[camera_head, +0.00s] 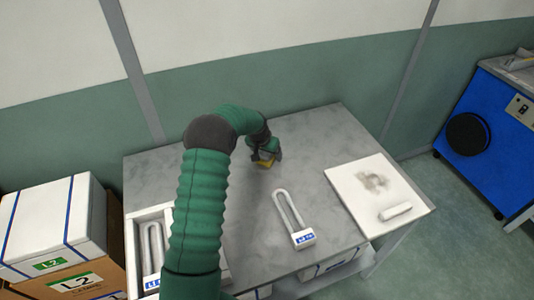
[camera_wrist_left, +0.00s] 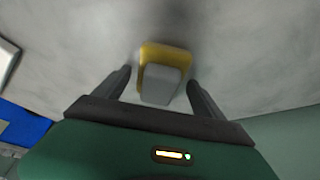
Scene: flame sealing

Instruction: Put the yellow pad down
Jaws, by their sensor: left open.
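The yellow pad (camera_head: 264,163) is at the back of the grey table, right at the tip of my left arm. In the left wrist view the pad (camera_wrist_left: 165,55) shows a yellow base with a grey block on top. My left gripper (camera_head: 268,157) is open, with one finger on each side of the pad. In the left wrist view, a gap shows between each finger and the pad. The pad appears to rest on the grey surface. My right gripper is not in view.
A white U-shaped piece (camera_head: 291,218) with a blue label lies mid-table. A white board (camera_head: 350,190) with a dark smudge and a white roll (camera_head: 395,212) is at the right. A white tray (camera_head: 131,245) stands at the left, beside stacked boxes (camera_head: 60,225).

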